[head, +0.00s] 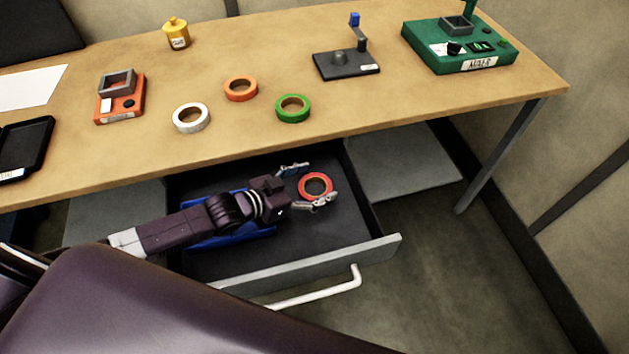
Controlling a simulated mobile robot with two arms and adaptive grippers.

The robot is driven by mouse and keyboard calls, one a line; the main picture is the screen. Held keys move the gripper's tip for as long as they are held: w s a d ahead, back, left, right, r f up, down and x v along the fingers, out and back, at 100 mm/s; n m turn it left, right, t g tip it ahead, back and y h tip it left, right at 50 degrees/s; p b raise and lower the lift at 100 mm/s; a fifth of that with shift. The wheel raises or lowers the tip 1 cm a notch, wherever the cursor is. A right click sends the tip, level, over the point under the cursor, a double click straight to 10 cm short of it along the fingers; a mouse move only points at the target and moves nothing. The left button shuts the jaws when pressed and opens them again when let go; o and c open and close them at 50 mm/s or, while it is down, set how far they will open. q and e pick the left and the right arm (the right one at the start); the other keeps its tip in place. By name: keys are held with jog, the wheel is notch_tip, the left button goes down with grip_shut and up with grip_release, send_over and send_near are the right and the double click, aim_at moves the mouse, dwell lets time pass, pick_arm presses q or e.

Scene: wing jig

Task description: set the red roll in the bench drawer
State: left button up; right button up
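The red roll (329,183) is a ring of tape in the right part of the open bench drawer (330,236), over its dark floor. My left gripper (303,186) reaches in from the left with its fingers spread wide. One finger is above the roll and one is at its lower edge. The roll appears to lie between or just beyond the fingertips; I cannot tell whether they touch it. My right gripper is not in view.
A blue tray (238,234) lies in the drawer under my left arm. On the bench top (360,112) are white (178,116), orange (228,91) and green (280,107) rolls. The drawer's handle (330,290) sticks out in front.

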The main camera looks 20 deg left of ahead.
pick_arm(q)
jog(key=shift+r, duration=0.2)
jog(key=p+v, duration=0.1)
jog(key=v, duration=1.1)
jog(key=shift+r, duration=0.35)
